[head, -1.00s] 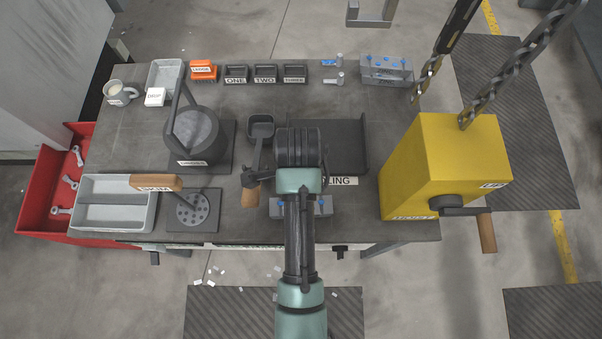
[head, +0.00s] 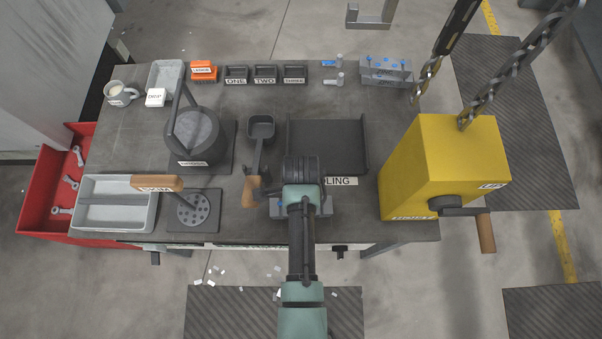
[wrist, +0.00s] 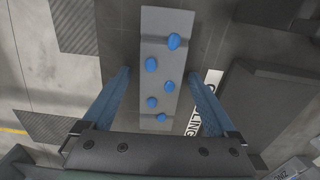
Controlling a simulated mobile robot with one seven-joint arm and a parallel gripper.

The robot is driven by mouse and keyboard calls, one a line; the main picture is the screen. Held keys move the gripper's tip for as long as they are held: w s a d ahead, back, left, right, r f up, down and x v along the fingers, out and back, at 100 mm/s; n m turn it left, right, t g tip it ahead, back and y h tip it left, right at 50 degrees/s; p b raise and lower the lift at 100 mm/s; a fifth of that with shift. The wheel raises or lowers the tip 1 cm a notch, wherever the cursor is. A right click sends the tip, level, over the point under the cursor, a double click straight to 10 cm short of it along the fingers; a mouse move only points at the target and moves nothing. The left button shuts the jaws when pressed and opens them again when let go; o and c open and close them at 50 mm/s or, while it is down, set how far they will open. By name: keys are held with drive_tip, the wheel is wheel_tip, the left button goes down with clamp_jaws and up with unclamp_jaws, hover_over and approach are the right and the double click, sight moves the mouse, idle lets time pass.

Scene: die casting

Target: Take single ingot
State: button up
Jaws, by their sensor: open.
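My gripper (wrist: 160,72) is open, with one blue-grey finger on each side of a grey bar with several blue knobs (wrist: 154,35). The fingers look apart from the bar; I cannot tell how high they are above it. In the head view this bar (head: 276,208) lies at the table's front edge, partly hidden under my arm. A similar grey block with blue knobs (head: 386,70) stands at the back right. I cannot tell for sure which thing is the single ingot. Small dark moulds labelled ONE (head: 236,74), TWO (head: 265,74) and THREE (head: 294,74) stand at the back.
A flat dark cooling plate (head: 328,140) lies behind my wrist. A ladle (head: 258,150) and a melting pot (head: 194,135) stand to its left. A yellow box with a crank (head: 440,165) is at the right. A two-part grey tray (head: 112,222) is at the left.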

drive_tip(key=shift+c, duration=0.3)
clamp_jaws()
drive_tip(key=shift+w+r, duration=0.15)
